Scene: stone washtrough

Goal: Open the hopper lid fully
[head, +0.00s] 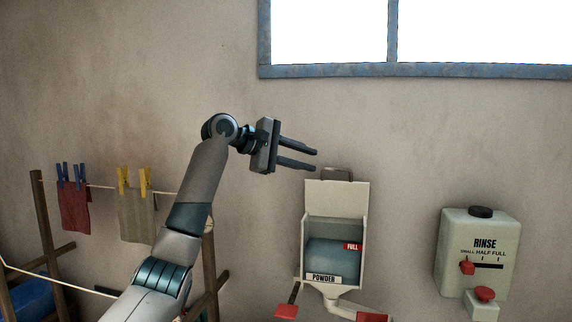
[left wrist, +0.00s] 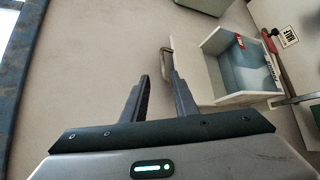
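The hopper (head: 308,235) is a white wall box labelled POWDER, with blue-grey contents showing inside and a red FULL tag. Its lid (head: 337,196) stands raised upright at the top of the box, with a dark handle (head: 336,173) on its upper edge. My right gripper is not in view.
A white RINSE dispenser (head: 478,255) with red knobs hangs to the right. A red-ended lever (head: 287,309) and a chute (head: 350,310) sit below the hopper. A wooden rack (head: 55,255) with pegged cloths stands at left. The wall above is clear up to the window frame (head: 420,70).

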